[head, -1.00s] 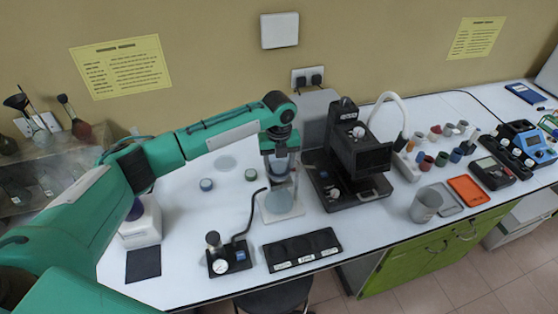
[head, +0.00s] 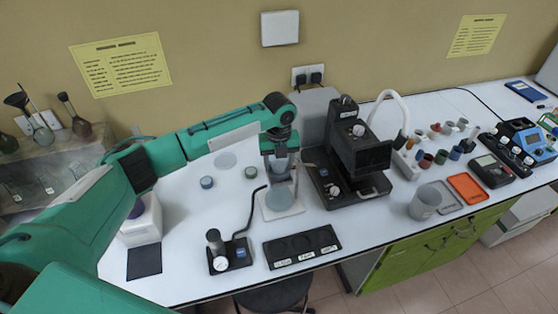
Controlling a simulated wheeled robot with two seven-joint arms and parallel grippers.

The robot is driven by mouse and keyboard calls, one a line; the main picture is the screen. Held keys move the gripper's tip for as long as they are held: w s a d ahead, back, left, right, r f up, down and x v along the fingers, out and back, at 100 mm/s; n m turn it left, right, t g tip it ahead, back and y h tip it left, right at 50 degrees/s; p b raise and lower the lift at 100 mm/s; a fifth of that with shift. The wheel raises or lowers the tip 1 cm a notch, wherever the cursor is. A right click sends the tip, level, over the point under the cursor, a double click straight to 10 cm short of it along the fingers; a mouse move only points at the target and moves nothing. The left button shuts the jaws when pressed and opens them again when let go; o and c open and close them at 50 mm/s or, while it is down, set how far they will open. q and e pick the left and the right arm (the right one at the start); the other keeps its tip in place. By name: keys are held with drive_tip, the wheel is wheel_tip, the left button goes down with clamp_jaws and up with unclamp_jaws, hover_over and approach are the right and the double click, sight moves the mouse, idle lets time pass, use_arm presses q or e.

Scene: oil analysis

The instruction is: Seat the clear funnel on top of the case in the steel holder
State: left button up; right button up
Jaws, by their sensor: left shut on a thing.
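My left gripper (head: 279,158) reaches in from the left and points down over the back middle of the bench. It is shut on the clear funnel (head: 280,168), a pale see-through piece between and below the fingers. Directly under it stands a small pale stand with a round grey disc (head: 279,199), which looks like the steel holder. The case is hidden or too small to make out, so I cannot tell whether the funnel touches it. My right gripper is out of view.
A black instrument (head: 358,150) stands close right of the gripper. A gauge pump (head: 219,262) with a bent hose and a black labelled tray (head: 301,248) lie in front. A grey beaker (head: 425,203) and several cups stand right.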

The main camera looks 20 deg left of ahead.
use_arm(q)
drive_tip(key=o, duration=1.1)
drive_tip(key=shift+c, duration=0.2)
drive_tip(key=shift+s, duration=0.1)
drive_tip(key=shift+o, duration=0.5)
drive_tip(key=shift+o, duration=0.7)
drive_tip(key=shift+r, duration=0.1)
drive_tip(key=shift+c, duration=0.2)
